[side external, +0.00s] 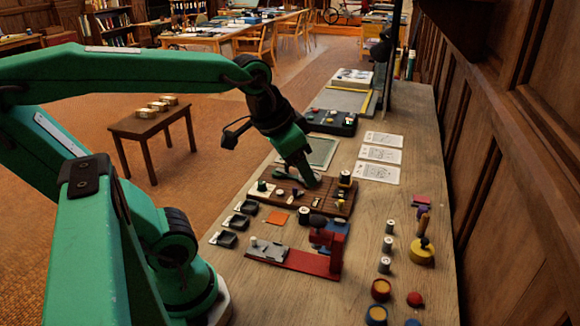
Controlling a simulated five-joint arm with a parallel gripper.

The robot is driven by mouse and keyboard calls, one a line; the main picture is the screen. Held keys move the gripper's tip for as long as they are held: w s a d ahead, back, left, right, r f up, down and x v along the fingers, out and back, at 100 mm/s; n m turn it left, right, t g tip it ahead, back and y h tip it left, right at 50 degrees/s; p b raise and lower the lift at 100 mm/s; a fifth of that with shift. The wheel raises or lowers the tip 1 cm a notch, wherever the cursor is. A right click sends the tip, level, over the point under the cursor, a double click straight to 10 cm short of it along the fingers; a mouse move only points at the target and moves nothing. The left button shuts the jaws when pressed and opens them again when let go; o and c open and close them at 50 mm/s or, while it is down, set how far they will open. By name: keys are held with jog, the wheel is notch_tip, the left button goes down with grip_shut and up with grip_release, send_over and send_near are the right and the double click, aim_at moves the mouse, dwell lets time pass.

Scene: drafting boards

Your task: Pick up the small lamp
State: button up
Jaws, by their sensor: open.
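My green gripper (311,180) points down over a brown wooden board (325,208) on the long bench. Its tip is low, close to the small parts on the board; I cannot tell whether it touches any. I see nothing held in it. The board carries several small parts: a dark knob with a pale band (345,179) right of the gripper, and a pale piece (262,186) at the left end. These are too small for me to tell which, if any, is the small lamp. The gripper may hide some parts.
A red stand (326,246) rises in front of the board. Black trays (239,222) line the left edge. Pale cylinders (388,244) and a yellow-based tool (421,251) stand at the right. A dark box with buttons (331,121) and a tall black post (391,50) are farther back.

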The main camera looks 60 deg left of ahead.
jog(key=w+a+r+m+g, duration=0.1)
jog(key=w+a, duration=0.3)
jog(key=w, duration=0.6)
jog(key=m+g, duration=0.4)
send_over(345, 173)
jog(key=f, duration=1.5)
jog(key=shift+d+f, duration=0.1)
jog(key=shift+d, duration=0.1)
jog(key=shift+w+a+f, duration=0.15)
jog(key=shift+a+f, duration=0.1)
jog(key=shift+f, duration=1.45)
jog(key=shift+f, duration=0.1)
jog(key=shift+f, duration=2.5)
